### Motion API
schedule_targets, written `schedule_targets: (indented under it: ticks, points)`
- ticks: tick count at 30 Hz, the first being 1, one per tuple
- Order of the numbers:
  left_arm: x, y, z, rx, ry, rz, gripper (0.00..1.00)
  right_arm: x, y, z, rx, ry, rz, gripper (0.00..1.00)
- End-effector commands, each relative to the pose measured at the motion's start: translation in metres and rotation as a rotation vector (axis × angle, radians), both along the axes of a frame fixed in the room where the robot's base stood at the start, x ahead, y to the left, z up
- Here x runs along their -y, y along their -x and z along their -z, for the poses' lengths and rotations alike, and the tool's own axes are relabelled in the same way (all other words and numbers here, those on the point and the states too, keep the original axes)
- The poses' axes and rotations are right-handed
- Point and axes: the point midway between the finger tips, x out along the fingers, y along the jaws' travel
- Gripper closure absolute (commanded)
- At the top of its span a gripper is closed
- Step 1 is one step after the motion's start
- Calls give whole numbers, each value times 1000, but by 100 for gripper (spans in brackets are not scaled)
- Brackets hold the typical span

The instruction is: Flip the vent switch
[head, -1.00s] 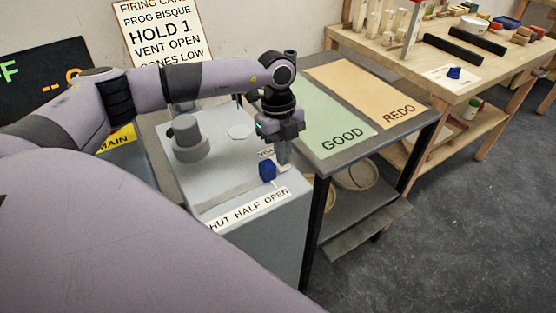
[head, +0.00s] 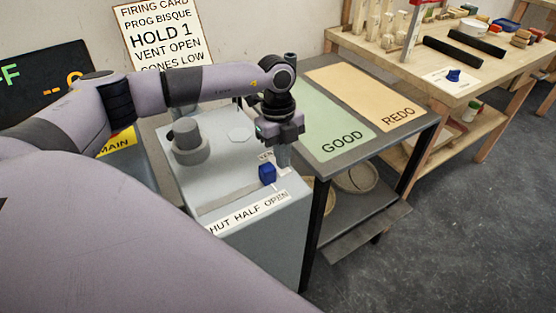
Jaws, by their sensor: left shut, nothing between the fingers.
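The blue vent knob (head: 267,174) stands on the grey kiln-like box (head: 222,172), at the right end of a slot, by the OPEN end of the SHUT HALF OPEN label (head: 250,211). A small tag behind the knob is partly covered by my gripper. My left gripper (head: 284,162) points down just right of and behind the knob. It is shut and empty. I cannot tell whether its fingertips touch the box or the knob. My right gripper is not in view.
A grey round fitting (head: 188,142) rises from the box top at its left. A cart with green GOOD and tan REDO mats (head: 375,95) stands close at the right. A wooden bench (head: 460,85) is farther right. A firing card (head: 160,35) leans behind.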

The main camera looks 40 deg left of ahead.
Motion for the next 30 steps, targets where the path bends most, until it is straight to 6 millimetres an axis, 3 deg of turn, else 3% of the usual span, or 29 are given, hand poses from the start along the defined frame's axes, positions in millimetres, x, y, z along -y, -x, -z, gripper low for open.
schedule_targets:
  ticks: [1,19,30]
  points:
    - [0,0,-9,0,0,0,100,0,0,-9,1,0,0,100]
    - [1,0,-58,2,2,1,100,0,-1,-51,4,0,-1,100]
    - [1,0,-60,1,1,1,100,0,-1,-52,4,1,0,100]
